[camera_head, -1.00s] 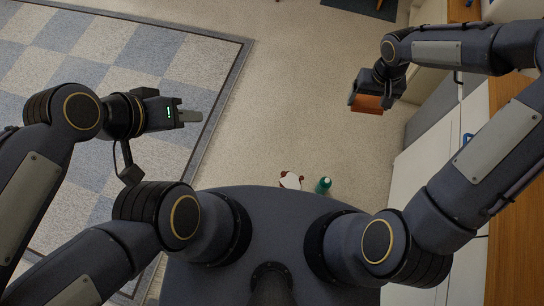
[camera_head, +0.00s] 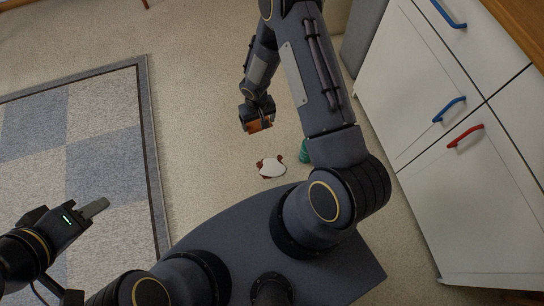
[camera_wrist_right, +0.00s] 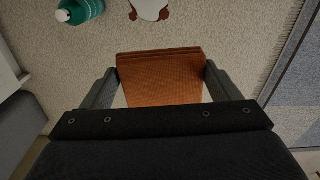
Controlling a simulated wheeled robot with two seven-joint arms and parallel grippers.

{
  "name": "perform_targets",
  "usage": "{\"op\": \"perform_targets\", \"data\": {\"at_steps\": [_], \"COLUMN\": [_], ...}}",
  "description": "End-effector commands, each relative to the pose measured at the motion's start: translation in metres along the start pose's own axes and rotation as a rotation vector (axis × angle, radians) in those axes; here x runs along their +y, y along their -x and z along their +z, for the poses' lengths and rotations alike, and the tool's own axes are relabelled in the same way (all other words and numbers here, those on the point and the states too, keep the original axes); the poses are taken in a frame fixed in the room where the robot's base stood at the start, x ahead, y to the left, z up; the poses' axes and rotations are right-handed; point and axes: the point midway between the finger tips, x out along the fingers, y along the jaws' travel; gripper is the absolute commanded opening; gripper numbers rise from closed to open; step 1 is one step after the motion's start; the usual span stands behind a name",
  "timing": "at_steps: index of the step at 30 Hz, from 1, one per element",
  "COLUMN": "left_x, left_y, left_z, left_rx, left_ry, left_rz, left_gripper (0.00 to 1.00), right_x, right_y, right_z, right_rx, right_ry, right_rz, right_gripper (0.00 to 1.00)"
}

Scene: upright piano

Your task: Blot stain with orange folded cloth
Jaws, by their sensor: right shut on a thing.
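The orange folded cloth (camera_head: 260,125) is held in my right gripper (camera_head: 256,118), off to the upper left of the floor patch. In the right wrist view the cloth (camera_wrist_right: 160,80) fills the space between both fingers of the right gripper (camera_wrist_right: 161,72). A white patch with red-brown edges (camera_head: 271,167) lies on the floor; whether it is the stain I cannot tell. It also shows at the top of the right wrist view (camera_wrist_right: 150,8), beyond the cloth and apart from it. My left gripper (camera_head: 96,207) hangs over the rug, empty, seen side-on.
A green bottle (camera_head: 305,152) stands right of the patch, partly behind my right arm; the wrist view shows its white cap (camera_wrist_right: 63,15). White cabinets (camera_head: 420,90) with blue and red handles line the right. A checkered rug (camera_head: 105,140) lies left.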

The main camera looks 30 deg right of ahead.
Motion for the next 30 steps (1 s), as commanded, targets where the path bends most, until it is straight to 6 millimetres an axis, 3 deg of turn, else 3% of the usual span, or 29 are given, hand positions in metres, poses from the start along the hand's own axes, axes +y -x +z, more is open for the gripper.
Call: {"op": "perform_targets", "data": {"at_steps": [1, 9, 12, 15, 18, 30], "left_x": [-0.013, -0.047, -0.056, -0.063, -0.066, -0.072], "left_y": [-0.029, -0.102, -0.123, -0.137, -0.145, -0.157], "left_z": [0.015, 0.052, 0.062, 0.069, 0.073, 0.079], "left_rx": [0.0, 0.0, 0.0, 0.0, 0.0, 0.001], "left_ry": [0.0, 0.0, 0.0, 0.0, 0.0, 0.0], "left_rz": [0.0, 0.0, 0.0, 0.0, 0.0, 0.0], "left_gripper": [0.36, 0.36, 0.36, 0.36, 0.36, 0.36], "right_x": [0.003, 0.019, 0.025, 0.029, 0.032, 0.033], "right_y": [-0.051, -0.206, -0.249, -0.28, -0.298, -0.322], "right_z": [0.005, 0.026, 0.034, 0.04, 0.044, 0.047], "right_rx": [-0.007, -0.006, -0.004, -0.004, -0.002, -0.001], "right_ry": [-0.003, -0.009, -0.005, 0.0, 0.003, 0.006], "right_rz": [0.003, 0.001, 0.001, 0.001, 0.0, -0.001], "right_gripper": [0.65, 0.65, 0.65, 0.65, 0.65, 0.65]}}
